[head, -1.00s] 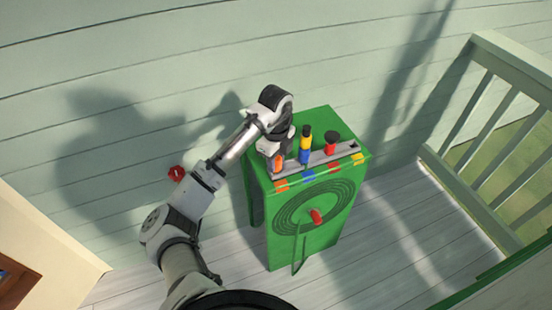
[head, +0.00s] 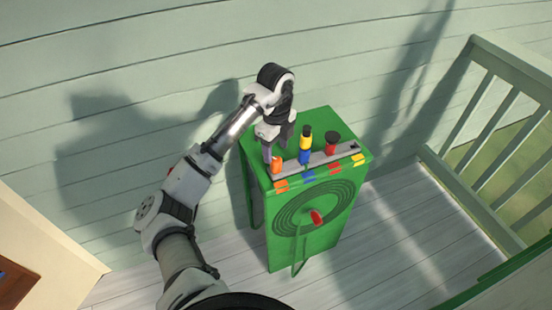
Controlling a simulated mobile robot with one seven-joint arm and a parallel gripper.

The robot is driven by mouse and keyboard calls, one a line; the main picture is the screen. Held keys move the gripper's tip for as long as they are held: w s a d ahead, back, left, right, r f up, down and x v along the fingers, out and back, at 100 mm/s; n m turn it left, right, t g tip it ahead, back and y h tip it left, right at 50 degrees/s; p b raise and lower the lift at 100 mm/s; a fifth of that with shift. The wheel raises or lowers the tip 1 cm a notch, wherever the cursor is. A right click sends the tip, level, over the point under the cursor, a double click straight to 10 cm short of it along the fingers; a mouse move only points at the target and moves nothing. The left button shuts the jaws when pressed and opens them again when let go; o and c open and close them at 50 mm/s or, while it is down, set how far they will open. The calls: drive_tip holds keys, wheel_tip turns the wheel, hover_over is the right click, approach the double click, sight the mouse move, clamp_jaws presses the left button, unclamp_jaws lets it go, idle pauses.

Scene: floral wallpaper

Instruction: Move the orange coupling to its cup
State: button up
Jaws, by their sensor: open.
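The orange coupling (head: 277,164) stands upright at the left end of a grey rail (head: 318,158) on the green cabinet. An orange mark (head: 281,185) lies on the cabinet's edge in front of it. My gripper (head: 275,155) is open, with its fingers pointing down just behind and above the orange coupling. I see nothing held between them. The coupling's foot, and any cup around it, cannot be made out clearly.
A blue piece (head: 304,156) with a yellow, black-topped piece (head: 305,141) above it stands mid-rail. A red, dark-topped piece (head: 331,146) stands right of them. The green cabinet (head: 320,117) has free top behind the rail.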

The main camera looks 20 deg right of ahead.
sight(276, 159)
wheel_tip(276, 159, up, 8)
idle(0.7)
